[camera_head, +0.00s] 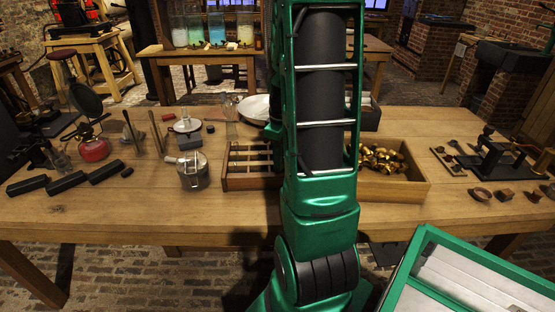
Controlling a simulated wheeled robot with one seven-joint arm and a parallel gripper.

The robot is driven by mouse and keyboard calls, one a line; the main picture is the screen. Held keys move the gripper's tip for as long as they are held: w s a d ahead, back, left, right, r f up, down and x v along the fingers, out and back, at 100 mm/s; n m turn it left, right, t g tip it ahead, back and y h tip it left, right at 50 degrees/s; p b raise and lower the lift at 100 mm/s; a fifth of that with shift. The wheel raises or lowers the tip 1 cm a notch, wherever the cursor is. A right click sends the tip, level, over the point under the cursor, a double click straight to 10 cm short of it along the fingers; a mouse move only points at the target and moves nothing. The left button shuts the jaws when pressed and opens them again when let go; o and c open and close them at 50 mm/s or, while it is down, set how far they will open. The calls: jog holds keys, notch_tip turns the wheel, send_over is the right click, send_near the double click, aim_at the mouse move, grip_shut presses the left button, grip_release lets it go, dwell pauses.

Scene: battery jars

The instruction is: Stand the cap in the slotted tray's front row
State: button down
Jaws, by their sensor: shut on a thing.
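The slotted tray (228,183) is a shallow wooden frame with dark cross slots, on the table's middle. My own green arm covers its right part, so I cannot see all of its front row. No cap can be made out in the slots that show. My gripper is out of sight behind my arm, and so is anything it holds. I cannot pick out the task's cap.
A wooden box (412,190) of shiny brass pieces (381,159) stands right of my arm. Several dark blocks lie farther left. The table's front strip (130,222) is bare.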

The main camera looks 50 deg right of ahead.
jog(key=shift+s+f, duration=0.1)
jog(key=shift+f, duration=0.1)
jog(key=c, duration=1.7)
grip_release()
jog(key=shift+o, duration=0.7)
jog(key=shift+a+f, duration=0.15)
jog(key=shift+a, duration=0.15)
notch_tip(320, 180, up, 13)
jog(key=s+a+f+m, duration=0.2)
jog(key=s+a+m, duration=0.7)
jog(key=s+a, duration=0.4)
jog(key=a, duration=0.3)
jog(key=shift+s+f, duration=0.15)
